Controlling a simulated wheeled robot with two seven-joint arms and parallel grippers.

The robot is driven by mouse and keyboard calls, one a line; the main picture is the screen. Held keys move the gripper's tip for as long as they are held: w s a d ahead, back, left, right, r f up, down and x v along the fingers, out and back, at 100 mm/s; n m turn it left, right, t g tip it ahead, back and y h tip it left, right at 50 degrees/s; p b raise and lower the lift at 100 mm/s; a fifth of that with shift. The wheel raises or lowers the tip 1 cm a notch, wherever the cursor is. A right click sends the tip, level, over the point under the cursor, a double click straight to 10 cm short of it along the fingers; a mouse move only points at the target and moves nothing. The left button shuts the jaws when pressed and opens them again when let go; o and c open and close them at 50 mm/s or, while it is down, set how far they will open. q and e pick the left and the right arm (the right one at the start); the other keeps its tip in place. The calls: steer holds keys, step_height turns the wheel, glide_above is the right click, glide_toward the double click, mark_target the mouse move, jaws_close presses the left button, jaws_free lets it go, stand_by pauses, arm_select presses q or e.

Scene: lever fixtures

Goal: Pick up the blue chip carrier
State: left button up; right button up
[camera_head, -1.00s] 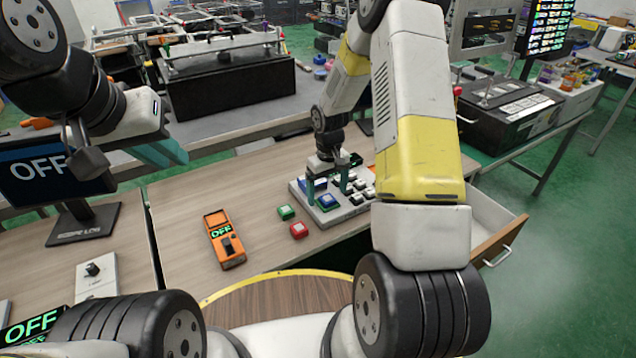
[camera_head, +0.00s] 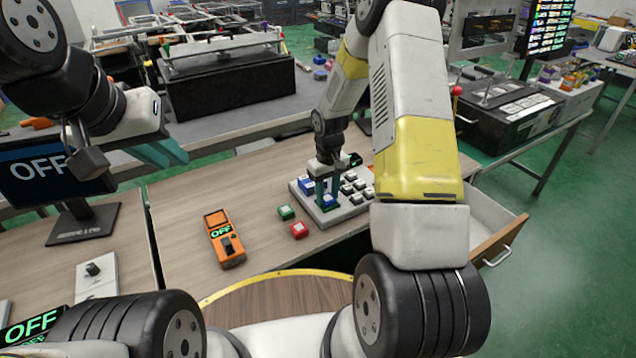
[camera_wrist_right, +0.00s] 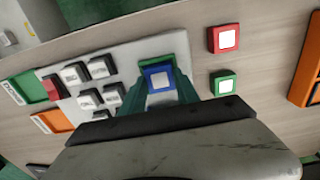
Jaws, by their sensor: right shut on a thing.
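The blue chip carrier (camera_wrist_right: 159,78), with a pale square top, is between the teal fingers of my right gripper (camera_wrist_right: 158,88) in the right wrist view. In the head view my right gripper (camera_head: 328,190) points down at the near left part of the grey board (camera_head: 338,217), shut on the blue chip carrier (camera_head: 327,204). The fingers partly hide the carrier. A green edge shows around it in the wrist view; I cannot tell whether it is lifted. My left gripper (camera_head: 163,153) is at the left, above the table and away from the board; its finger gap is unclear.
A green carrier (camera_head: 286,212) and a red carrier (camera_head: 299,230) lie left of the board. An orange OFF device (camera_head: 225,240) lies further left. Several white-topped keys (camera_head: 350,188) stand on the board close to my right gripper. An open drawer (camera_head: 503,240) is at the right.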

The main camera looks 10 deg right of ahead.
mark_target(327, 198)
steer(key=shift+r, duration=3)
steer(key=shift+s, duration=0.1)
